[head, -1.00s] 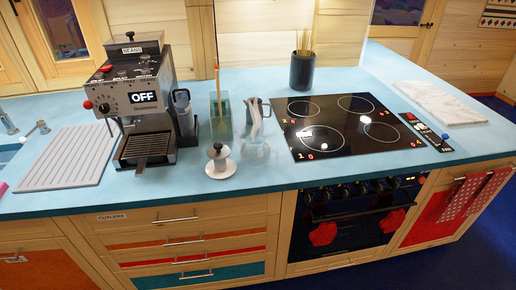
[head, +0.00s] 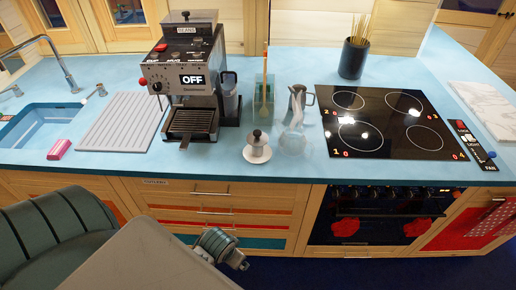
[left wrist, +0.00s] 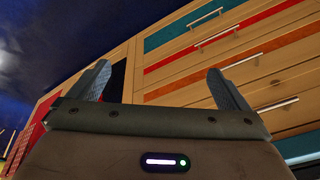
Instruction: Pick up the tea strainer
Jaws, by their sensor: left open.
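I cannot make out a tea strainer for certain. A small white round piece with a black knob (head: 257,148) stands near the counter's front edge in the head view. A clear glass vessel (head: 293,142) stands just right of it, with a metal pitcher (head: 300,98) behind. My left arm comes in low at the left of the head view, below the counter. In the left wrist view my left gripper (left wrist: 160,75) has its two fingers wide apart with nothing between them, facing the drawer fronts (left wrist: 225,55). My right gripper is not in view.
The coffee machine (head: 187,75) stands left of the small items, beside a ribbed drainboard (head: 120,122) and sink (head: 40,125). A black hob (head: 385,122) lies to the right. A greenish glass container (head: 263,105) and a dark utensil pot (head: 354,60) stand behind. Counter front is clear.

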